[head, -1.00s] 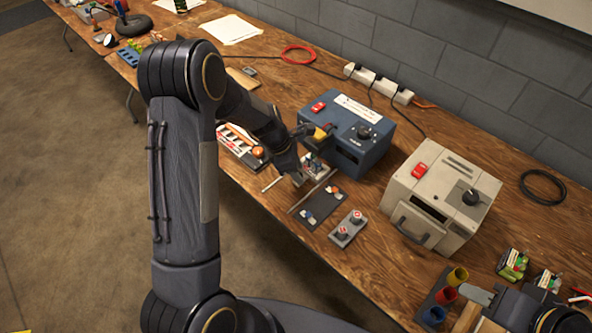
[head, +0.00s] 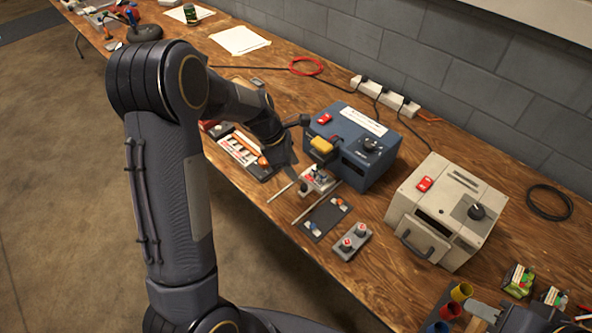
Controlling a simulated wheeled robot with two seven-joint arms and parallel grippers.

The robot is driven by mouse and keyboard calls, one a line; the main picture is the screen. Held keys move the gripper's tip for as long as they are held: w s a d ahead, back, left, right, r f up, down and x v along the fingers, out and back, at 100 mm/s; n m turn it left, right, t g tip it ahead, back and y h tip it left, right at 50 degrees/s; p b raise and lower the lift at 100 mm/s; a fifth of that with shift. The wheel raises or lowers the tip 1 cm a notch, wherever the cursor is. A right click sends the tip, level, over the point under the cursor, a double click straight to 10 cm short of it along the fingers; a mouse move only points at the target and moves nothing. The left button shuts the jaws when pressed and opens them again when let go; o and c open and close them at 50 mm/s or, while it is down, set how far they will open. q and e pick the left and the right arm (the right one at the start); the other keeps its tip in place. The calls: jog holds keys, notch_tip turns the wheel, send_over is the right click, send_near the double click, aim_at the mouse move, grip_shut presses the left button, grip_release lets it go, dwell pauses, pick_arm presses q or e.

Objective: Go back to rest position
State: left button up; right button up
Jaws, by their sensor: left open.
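My left arm comes in from the left and bends over the table. Its wrist is in front of the blue charger box (head: 352,146), and its gripper (head: 288,204) is low at the table's front edge. Its two thin fingers look spread apart and nothing shows between them; the hand is partly hidden by the wrist. My right gripper (head: 484,317) shows only in part at the bottom right corner, near the coloured cups (head: 450,309); its fingertips are not clear.
A cream charger box (head: 445,211) stands right of the blue one. A dark mat with small pieces (head: 323,219) and a grey two-button block (head: 351,243) lie in front. A battery tray (head: 247,153) is left of the wrist. A power strip (head: 386,96) lies along the wall.

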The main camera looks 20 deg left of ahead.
pick_arm(q)
jog(key=shift+r, duration=0.2)
dwell(0.4)
jog(key=s+d+r+m+t, duration=0.2)
jog(key=s+r+m+t, duration=0.1)
jog(key=s+r+m, duration=1.3)
jog(key=s+d+f+m, duration=0.1)
jog(key=s+f+m, duration=0.2)
jog(key=s, duration=0.7)
jog(key=shift+s+m+t, duration=0.3)
jog(key=shift+m+t, duration=0.1)
jog(key=shift+m, duration=0.5)
